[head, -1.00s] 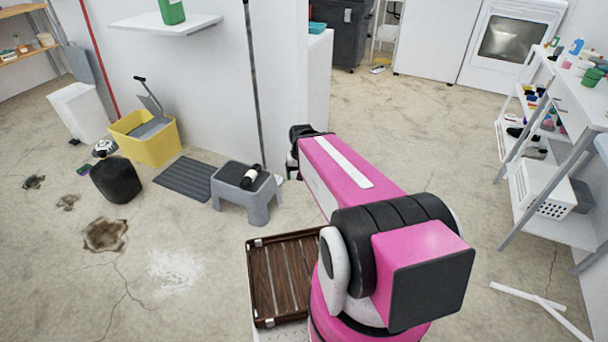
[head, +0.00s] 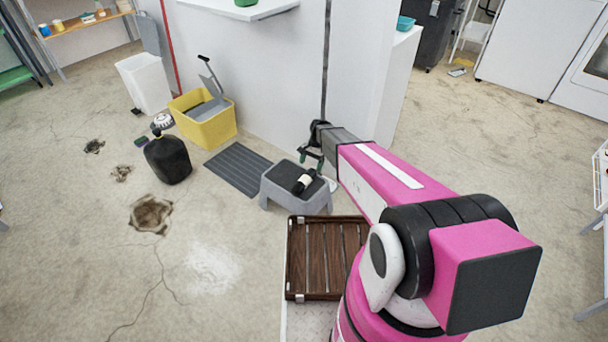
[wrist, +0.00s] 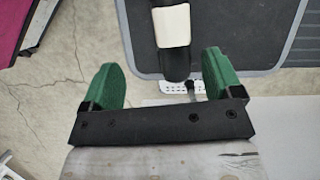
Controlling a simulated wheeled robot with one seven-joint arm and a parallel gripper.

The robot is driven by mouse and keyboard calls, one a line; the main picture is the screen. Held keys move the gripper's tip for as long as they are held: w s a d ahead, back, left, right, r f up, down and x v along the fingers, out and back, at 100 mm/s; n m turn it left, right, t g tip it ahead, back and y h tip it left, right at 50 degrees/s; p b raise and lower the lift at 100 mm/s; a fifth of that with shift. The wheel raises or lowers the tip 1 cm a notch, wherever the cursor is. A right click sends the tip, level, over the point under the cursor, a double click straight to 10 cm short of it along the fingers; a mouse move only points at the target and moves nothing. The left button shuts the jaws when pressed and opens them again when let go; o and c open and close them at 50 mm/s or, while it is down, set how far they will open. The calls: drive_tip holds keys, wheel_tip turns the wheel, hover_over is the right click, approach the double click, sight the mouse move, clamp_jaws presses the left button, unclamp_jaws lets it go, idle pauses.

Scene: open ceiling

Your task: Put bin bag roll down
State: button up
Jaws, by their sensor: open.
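The bin bag roll (head: 304,182), black with a white band, lies on the dark top of a grey step stool (head: 283,190) in the head view. My gripper (head: 311,158) is just behind the roll and above the stool, with its green fingers apart. In the wrist view, my gripper (wrist: 162,80) is open. The roll (wrist: 172,25) shows beyond the gap between the fingers, its near end close to the fingertips. No finger visibly touches it. The stool's top (wrist: 240,35) shows beside it.
A slatted wooden tray (head: 327,270) sits in front of the stool. A grey ribbed mat (head: 238,171), a yellow bucket (head: 207,122) and a black round container (head: 168,160) are to the left. A white wall (head: 272,75) stands behind. Floor at the front left is mostly clear.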

sight(304, 179)
drive_tip(key=shift+w+a+f, duration=0.5)
drive_tip(key=shift+w+f, duration=0.15)
drive_tip(key=shift+w, duration=0.05)
drive_tip(key=x, duration=0.5)
drive_tip(key=shift+s, duration=0.1)
drive_tip(key=shift+x, duration=2.65)
drive_tip(key=shift+s+a+r, duration=0.15)
drive_tip(key=shift+s+a, duration=0.05)
drive_tip(key=c, duration=1.2)
drive_tip(key=shift+c, duration=0.2)
drive_tip(key=shift+r, duration=0.5)
drive_tip(key=r, duration=0.2)
drive_tip(key=s+r, duration=0.1)
drive_tip(key=r, duration=0.1)
drive_tip(key=shift+a, duration=0.3)
drive_tip(key=s+a+r, duration=0.6)
drive_tip(key=s+a, duration=0.1)
drive_tip(key=shift+a, duration=0.35)
